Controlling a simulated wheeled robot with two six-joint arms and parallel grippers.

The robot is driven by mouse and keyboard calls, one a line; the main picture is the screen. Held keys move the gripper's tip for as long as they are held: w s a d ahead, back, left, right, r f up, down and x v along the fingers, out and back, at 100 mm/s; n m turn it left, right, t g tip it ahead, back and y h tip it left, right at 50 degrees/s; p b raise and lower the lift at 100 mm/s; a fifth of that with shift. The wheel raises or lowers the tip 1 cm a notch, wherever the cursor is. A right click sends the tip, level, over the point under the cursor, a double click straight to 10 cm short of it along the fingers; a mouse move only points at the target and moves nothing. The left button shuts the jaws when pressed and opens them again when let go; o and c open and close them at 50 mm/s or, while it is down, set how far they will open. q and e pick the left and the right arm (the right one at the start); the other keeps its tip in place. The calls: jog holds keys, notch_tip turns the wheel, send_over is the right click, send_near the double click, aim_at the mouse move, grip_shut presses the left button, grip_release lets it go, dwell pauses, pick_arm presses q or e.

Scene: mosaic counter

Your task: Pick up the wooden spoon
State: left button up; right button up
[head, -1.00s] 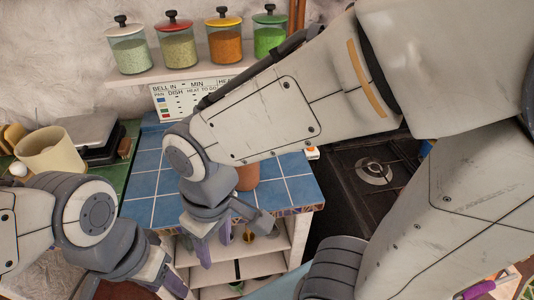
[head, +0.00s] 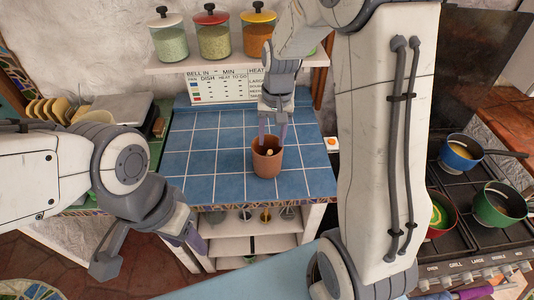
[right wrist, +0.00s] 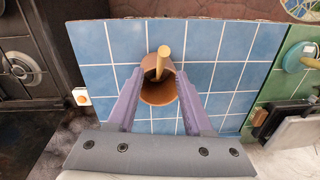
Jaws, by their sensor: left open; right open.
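The wooden spoon (right wrist: 163,58) stands in a terracotta pot (right wrist: 160,92), its light round-ended handle rising above the rim; its lower part is hidden inside. In the head view the spoon's tip (head: 269,152) shows just at the pot (head: 267,163), which stands on the blue tiled counter. My right gripper (head: 272,136) is open and empty, pointing down above the pot. In the right wrist view its purple fingers (right wrist: 156,80) lie on either side of the pot and spoon, apart from the handle. My left gripper (head: 188,238) is open and empty, low in front of the counter.
A shelf (head: 220,65) with glass jars hangs behind the counter. Bare blue tiles (head: 210,160) surround the pot. A stove (head: 470,215) with several pans stands at the right. A scale (head: 118,108) and stacked yellowish dishes (head: 60,110) are at the left.

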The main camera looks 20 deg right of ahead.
aim_at(269, 153)
jog(key=shift+s+a+f, duration=0.15)
jog(key=shift+f, duration=0.2)
jog(key=f, duration=0.1)
jog(key=f+p, duration=0.2)
jog(key=shift+s+a+f, duration=0.25)
jog(key=shift+a+f, duration=0.05)
jog(key=shift+f, duration=0.45)
grip_shut()
